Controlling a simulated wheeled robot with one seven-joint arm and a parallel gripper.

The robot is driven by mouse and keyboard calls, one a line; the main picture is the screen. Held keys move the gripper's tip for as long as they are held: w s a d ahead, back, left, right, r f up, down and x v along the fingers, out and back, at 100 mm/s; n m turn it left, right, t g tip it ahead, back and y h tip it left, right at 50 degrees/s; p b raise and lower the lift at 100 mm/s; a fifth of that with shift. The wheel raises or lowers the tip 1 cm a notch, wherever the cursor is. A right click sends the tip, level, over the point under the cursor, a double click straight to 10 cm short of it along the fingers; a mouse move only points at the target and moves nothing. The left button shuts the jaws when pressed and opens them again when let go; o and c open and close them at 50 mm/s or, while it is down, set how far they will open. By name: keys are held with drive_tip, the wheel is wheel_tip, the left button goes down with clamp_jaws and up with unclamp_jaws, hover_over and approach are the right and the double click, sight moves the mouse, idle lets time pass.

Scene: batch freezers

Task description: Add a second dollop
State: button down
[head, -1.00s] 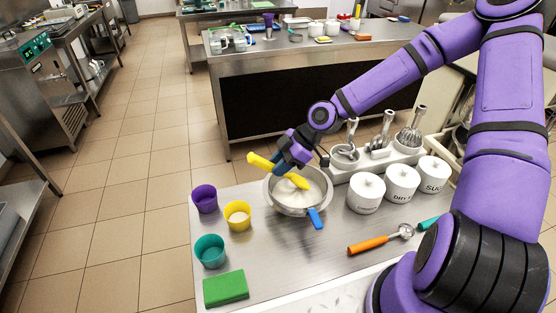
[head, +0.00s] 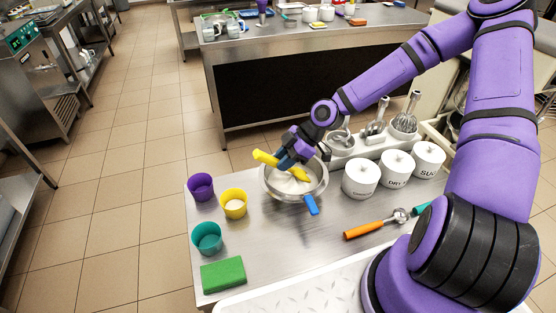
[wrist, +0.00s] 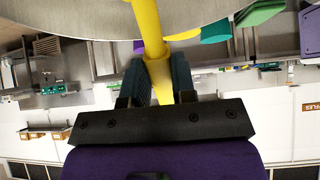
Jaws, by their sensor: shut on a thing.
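My gripper (head: 287,162) is shut on a yellow-handled tool (head: 264,158) over the steel bowl (head: 323,182). The tool's yellow handle also shows between the fingers in the wrist view (wrist: 150,40). Its yellow far end (head: 301,175) is down in the bowl, at the pale cream (head: 288,184); I cannot tell whether it carries any. The bowl has a blue handle or grip (head: 311,205) at its front. To the left stand a yellow cup (head: 233,204) with pale content inside, a purple cup (head: 200,187) and a teal cup (head: 206,238); what the last two hold is unclear.
Three white lidded jars (head: 361,179) stand right of the bowl, before a white holder with whisks (head: 405,120). An orange-handled scoop (head: 376,224) lies in front of them. A green block (head: 223,275) lies at the front left. The steel table (head: 275,238) is clear between.

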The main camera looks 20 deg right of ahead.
sight(268, 156)
drive_tip(key=shift+d, duration=0.9)
drive_tip(key=shift+a+f+h, duration=1.05)
drive_tip(key=shift+f+h, duration=0.05)
drive_tip(key=shift+h, duration=0.4)
drive_tip(key=shift+a+r, duration=0.15)
drive_tip(key=shift+r, duration=1)
drive_tip(key=shift+a+r, duration=0.2)
drive_tip(key=shift+r, duration=0.95)
drive_tip(key=shift+a+r, duration=0.15)
drive_tip(key=shift+r, duration=1)
drive_tip(key=shift+a+h, duration=0.3)
drive_tip(key=shift+a, duration=0.05)
drive_tip(key=shift+a+h, duration=1)
drive_tip(key=shift+h, duration=0.5)
drive_tip(key=shift+w+r, duration=0.1)
drive_tip(key=shift+a, duration=0.1)
